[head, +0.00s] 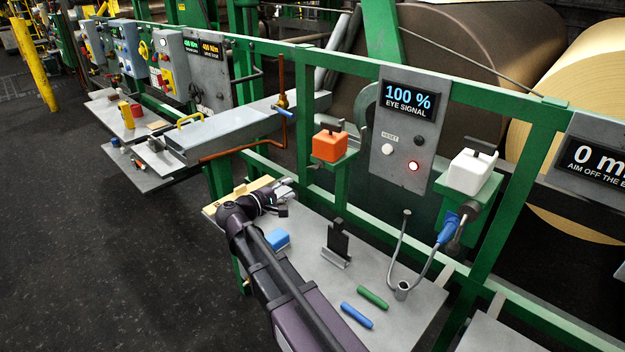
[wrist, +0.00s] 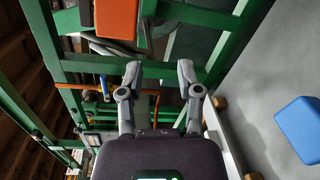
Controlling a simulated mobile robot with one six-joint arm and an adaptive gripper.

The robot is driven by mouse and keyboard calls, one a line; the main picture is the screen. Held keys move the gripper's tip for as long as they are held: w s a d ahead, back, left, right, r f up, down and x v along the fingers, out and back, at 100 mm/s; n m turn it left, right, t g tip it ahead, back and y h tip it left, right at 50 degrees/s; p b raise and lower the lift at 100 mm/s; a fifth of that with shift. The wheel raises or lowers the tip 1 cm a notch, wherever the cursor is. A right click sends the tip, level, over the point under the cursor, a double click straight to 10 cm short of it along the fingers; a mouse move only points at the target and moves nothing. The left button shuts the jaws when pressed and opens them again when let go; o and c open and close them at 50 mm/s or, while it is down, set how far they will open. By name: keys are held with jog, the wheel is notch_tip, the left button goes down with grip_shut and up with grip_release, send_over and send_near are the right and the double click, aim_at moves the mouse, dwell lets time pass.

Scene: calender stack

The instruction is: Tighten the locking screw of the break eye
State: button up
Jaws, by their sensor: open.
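A panel (head: 409,125) reads "100 % EYE SIGNAL", with a white reset button and a lit red lamp. An orange box (head: 329,146) sits on a green bracket left of it; it also shows in the wrist view (wrist: 116,17). A white box (head: 470,174) sits on a bracket to the right. Below the white box are a dark knob (head: 467,210) and a blue sleeve (head: 447,229) on a bent grey stalk. I cannot tell which part is the locking screw. My gripper (head: 285,190) is open and empty over the bench's left end; its fingers (wrist: 158,70) are spread in the wrist view.
The grey bench (head: 318,290) holds a blue block (head: 277,239), a black upright plate (head: 337,242), a green stick (head: 372,297) and a blue stick (head: 357,315). Green rails (head: 300,58) and large rolls (head: 436,70) stand behind. Open floor (head: 90,250) lies left.

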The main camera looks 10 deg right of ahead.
aim_at(312, 169)
jog(key=shift+w+a+r+n+t+h, duration=0.15)
jog(key=shift+a+n+t, duration=0.1)
jog(key=shift+a, duration=0.25)
jog(key=shift+w+a+r+n+t+h, duration=0.15)
jog(key=shift+a+t, duration=0.1)
jog(key=shift+a, duration=0.2)
jog(key=shift+d, duration=0.1)
jog(key=x, duration=1.3)
jog(key=shift+w+d, duration=0.25)
jog(key=shift+d, duration=0.05)
grip_shut()
jog(key=shift+a, duration=0.15)
